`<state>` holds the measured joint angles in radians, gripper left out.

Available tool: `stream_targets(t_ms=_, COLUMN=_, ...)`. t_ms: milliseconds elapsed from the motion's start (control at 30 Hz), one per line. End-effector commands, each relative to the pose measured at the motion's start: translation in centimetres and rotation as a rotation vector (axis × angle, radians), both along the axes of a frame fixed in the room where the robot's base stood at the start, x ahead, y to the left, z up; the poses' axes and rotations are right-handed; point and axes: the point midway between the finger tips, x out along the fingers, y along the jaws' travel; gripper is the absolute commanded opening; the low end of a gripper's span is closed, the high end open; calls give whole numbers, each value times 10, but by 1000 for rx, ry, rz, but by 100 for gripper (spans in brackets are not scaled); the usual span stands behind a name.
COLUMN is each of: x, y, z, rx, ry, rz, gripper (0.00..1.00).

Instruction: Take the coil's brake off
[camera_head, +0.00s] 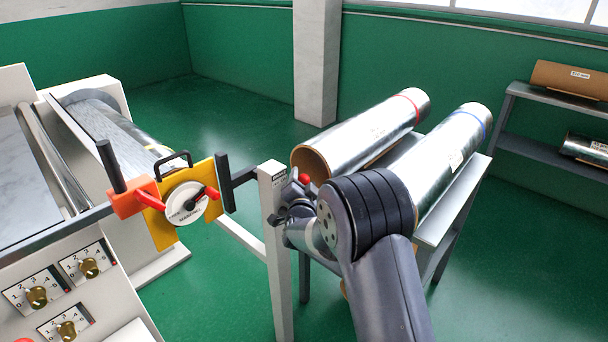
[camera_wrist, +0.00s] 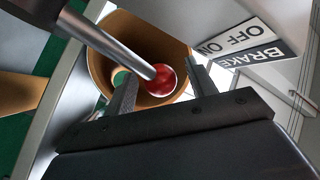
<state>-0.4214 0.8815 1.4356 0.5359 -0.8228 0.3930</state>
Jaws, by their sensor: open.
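The brake lever is a grey metal rod (camera_wrist: 112,45) with a red ball knob (camera_wrist: 162,80), entering the wrist view from the upper left. The knob also shows in the head view (camera_head: 304,178), beside the top of a white post (camera_head: 276,230). A sign (camera_wrist: 243,42) reading BRAKE, OFF and ON lies to the right of the knob in the wrist view. My gripper (camera_wrist: 161,84) is open, with one finger on each side of the knob; I cannot tell if either touches it. In the head view my gripper (camera_head: 290,208) is partly hidden by my wrist. A foil coil (camera_head: 115,130) sits in the machine at left.
Two foil rolls, one red-banded (camera_head: 375,125) and one blue-banded (camera_head: 445,150), lie on a grey rack behind my arm. A yellow plate with a white dial (camera_head: 187,203) and an orange block stand left of the post. A shelf (camera_head: 560,150) is at right.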

Motion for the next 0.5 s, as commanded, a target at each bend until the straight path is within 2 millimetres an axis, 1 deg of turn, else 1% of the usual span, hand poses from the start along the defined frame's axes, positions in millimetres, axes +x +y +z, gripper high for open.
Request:
stream_targets(t_ms=33, x=7, y=0, z=1, rx=0, ry=-1, rz=-1, gripper=53)
stream_targets(t_ms=100, x=15, y=0, z=0, rx=0, ry=1, rz=-1, gripper=53)
stream_targets(t_ms=200, x=23, y=0, z=0, rx=1, ry=0, rz=-1, gripper=53)
stream_targets(t_ms=333, x=28, y=1, z=0, rx=0, ry=1, rz=0, gripper=53)
stream_targets(t_ms=500, x=29, y=1, z=0, rx=0, ry=1, rz=0, gripper=53)
